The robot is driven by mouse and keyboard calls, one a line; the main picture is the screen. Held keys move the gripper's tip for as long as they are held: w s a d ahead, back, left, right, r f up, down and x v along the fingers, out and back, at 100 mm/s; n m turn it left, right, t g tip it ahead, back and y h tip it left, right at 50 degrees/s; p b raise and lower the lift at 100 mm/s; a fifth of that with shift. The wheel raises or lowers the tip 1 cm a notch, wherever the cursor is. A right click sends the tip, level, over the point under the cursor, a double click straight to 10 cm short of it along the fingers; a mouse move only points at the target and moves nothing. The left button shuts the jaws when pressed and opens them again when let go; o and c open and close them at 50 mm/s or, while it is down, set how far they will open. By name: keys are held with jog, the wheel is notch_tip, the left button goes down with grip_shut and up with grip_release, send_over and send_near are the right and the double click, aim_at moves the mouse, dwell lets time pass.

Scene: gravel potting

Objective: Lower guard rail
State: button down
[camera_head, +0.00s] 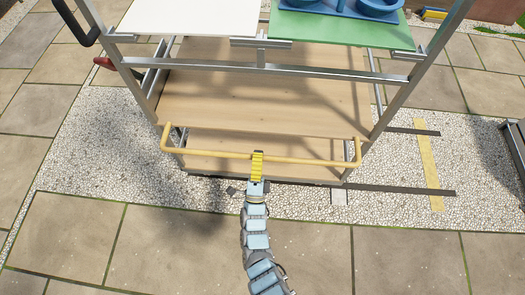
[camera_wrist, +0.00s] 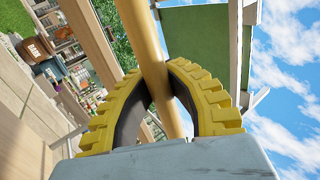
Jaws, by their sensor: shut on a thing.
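The guard rail (camera_head: 210,152) is a yellow bar across the front of the wooden cart, with bent ends at the left and right posts. It stands in front of the lower wooden shelves. My gripper (camera_head: 257,156) has yellow ridged fingers and is at the middle of the bar. In the wrist view the bar (camera_wrist: 151,50) runs between the two curved fingers (camera_wrist: 160,90), which close around it. My gripper is shut on the rail. Part of the bar is hidden behind the fingers.
The wooden shelf (camera_head: 260,100) lies behind the rail, under a white board (camera_head: 190,18) and a green board (camera_head: 340,28) with blue pots (camera_head: 375,8). Metal posts (camera_head: 410,90) frame the cart. Gravel (camera_head: 85,150) and paving (camera_head: 170,240) surround it. A yellow strip (camera_head: 428,175) lies at right.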

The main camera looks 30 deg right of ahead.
jog(key=shift+s+a+f, duration=0.1)
jog(key=shift+f, duration=0.6)
jog(key=c, duration=1.2)
grip_release()
jog(key=shift+o, duration=1.1)
jog(key=shift+s+a, duration=0.2)
jog(key=shift+s, duration=0.1)
jog(key=shift+w+d+r, duration=0.15)
jog(key=shift+w+r, duration=0.05)
jog(key=shift+r, duration=0.05)
jog(key=v, duration=1.2)
jog(key=shift+s, duration=0.1)
